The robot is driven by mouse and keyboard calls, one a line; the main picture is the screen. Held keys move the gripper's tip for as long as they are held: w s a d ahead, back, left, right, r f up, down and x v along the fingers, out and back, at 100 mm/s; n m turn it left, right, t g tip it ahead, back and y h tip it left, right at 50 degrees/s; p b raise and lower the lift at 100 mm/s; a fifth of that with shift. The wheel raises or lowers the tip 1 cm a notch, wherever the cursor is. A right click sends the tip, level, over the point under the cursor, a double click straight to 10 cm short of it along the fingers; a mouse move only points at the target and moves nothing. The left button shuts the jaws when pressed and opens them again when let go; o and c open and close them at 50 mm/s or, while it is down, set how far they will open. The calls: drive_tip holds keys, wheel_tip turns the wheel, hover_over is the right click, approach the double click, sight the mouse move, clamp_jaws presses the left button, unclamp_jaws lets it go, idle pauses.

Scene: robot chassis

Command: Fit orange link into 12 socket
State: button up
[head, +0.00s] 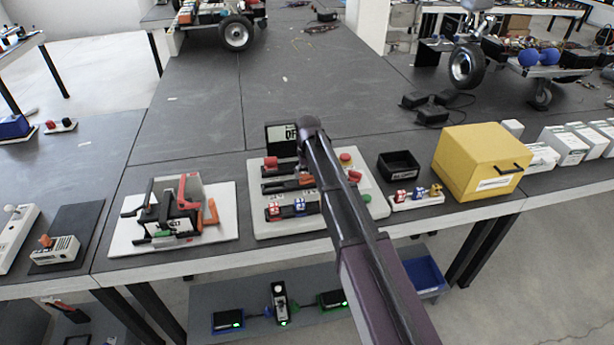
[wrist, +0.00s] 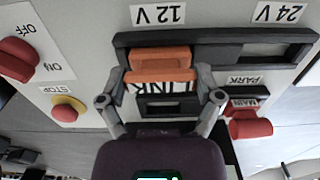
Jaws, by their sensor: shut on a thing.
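My gripper (wrist: 161,82) is shut on the orange link (wrist: 160,58), with one finger at each side of it. The link lies at the left part of a black socket bar (wrist: 228,38), beside the upside-down 12 V label (wrist: 158,14). How deep it sits in the 12 socket cannot be told. The 24 V socket (wrist: 265,54), to the right, shows as an empty dark recess. In the head view an orange piece (head: 306,180) shows on the white panel (head: 268,230) beside my arm, which hides my gripper.
The wrist view shows a red OFF/ON switch (wrist: 18,60), a STOP button (wrist: 67,108) and a red MAIN switch (wrist: 250,124) around the socket. In the head view, a yellow box (head: 468,165) and black bin (head: 398,165) stand right of the panel, a clamp device (head: 170,212) left.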

drive_tip(key=shift+f, duration=0.1)
drive_tip(key=o, duration=0.9)
wheel_tip(320, 180, up, 12)
drive_tip(key=p, duration=1.2)
idle(0.7)
drive_tip(key=s+d+m, duration=0.3)
drive_tip(key=s+d, duration=1.9)
drive_tip(key=s, duration=0.3)
drive_tip(key=shift+s+d, duration=0.35)
drive_tip(key=shift+s, duration=0.05)
